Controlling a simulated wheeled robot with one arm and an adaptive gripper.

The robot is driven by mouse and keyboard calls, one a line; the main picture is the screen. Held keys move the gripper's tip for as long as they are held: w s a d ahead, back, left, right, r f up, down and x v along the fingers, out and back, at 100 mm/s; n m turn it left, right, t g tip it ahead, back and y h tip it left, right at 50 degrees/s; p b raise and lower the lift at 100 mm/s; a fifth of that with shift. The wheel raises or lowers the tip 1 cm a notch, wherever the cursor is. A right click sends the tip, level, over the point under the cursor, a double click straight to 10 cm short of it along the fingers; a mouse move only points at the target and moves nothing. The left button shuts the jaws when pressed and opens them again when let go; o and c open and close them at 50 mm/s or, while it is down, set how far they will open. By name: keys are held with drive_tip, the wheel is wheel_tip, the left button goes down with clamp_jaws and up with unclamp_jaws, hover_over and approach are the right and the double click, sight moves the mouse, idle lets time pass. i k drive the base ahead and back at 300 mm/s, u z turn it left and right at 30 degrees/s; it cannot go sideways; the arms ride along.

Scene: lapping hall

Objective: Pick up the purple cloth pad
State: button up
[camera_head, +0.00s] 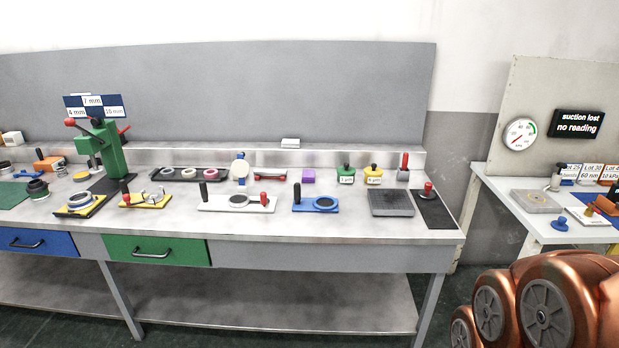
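A small purple block-like thing, which looks like the purple cloth pad (308,176), lies near the back of the steel workbench (285,222). It sits between a low red-handled tool (271,175) on its left and a green-based weight or jar (346,174) on its right. Nothing covers it from this side. My gripper is not in view. Copper-coloured rounded parts of my own arm, with grey discs, fill the lower right corner, well apart from the pad.
In front of the pad stand a white plate with a ring (238,203) and a blue plate with a ring (316,204). A green press (103,150) rises at the left. A second table (545,232) stands at the right, with a floor gap between.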

sight(308, 176)
drive_tip(key=u, duration=0.65)
drive_tip(key=i, duration=1.05)
drive_tip(key=u, duration=0.65)
drive_tip(key=i, duration=1.5)
drive_tip(key=z, duration=0.35)
